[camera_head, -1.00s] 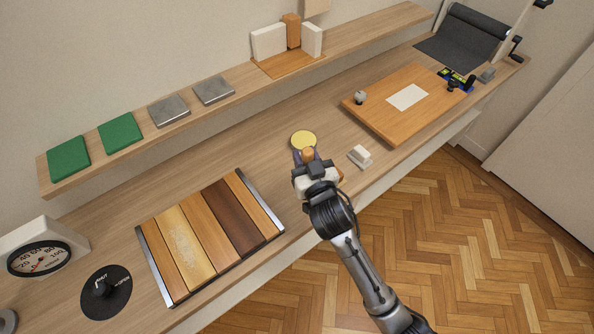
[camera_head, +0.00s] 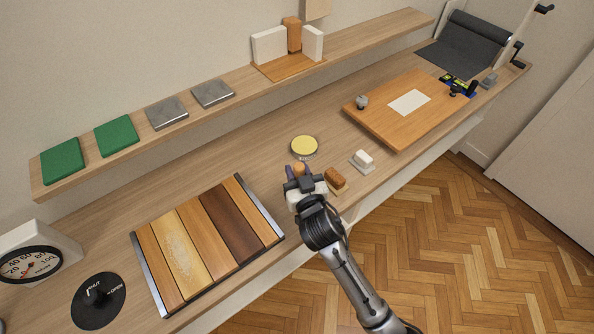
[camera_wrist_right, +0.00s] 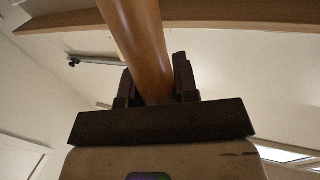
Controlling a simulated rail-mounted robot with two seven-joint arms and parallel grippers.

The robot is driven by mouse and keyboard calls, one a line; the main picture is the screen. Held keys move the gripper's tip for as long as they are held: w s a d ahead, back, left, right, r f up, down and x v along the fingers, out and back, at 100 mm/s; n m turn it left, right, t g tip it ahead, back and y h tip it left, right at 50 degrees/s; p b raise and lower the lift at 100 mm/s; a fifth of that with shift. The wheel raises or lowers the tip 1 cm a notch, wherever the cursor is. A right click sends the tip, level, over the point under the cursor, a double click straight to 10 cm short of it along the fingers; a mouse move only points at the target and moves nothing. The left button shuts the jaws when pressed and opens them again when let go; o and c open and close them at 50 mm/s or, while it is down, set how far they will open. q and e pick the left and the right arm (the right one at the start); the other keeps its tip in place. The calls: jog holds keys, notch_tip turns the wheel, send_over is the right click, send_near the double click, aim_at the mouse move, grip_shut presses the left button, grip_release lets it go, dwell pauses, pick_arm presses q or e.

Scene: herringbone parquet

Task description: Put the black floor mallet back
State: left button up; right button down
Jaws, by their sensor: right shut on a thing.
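My right gripper (camera_head: 299,176) is over the workbench, between the board panel and the yellow-topped round tin. It is shut on an orange wooden handle (camera_head: 299,168), whose round end shows between the fingers. In the right wrist view the handle (camera_wrist_right: 138,45) runs up and away from between the dark fingers (camera_wrist_right: 157,85). I take it for the mallet's handle; no black mallet head can be made out. My left gripper is not in view.
The plank panel (camera_head: 207,240) lies left of the gripper. The yellow-topped tin (camera_head: 304,146), a brown block (camera_head: 335,180) and a white-topped block (camera_head: 362,160) are close by. An orange board (camera_head: 376,118) lies to the right. A shelf (camera_head: 235,108) runs along the wall.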

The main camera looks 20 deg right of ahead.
jog(key=c, duration=0.9)
grip_release()
jog(key=shift+f, duration=0.15)
jog(key=shift+o, duration=0.2)
jog(key=shift+s+r, duration=0.15)
jog(key=shift+r, duration=0.05)
jog(key=s+p, duration=0.2)
jog(key=s, duration=0.9)
jog(key=shift+s+a, duration=0.3)
jog(key=shift+s, duration=0.05)
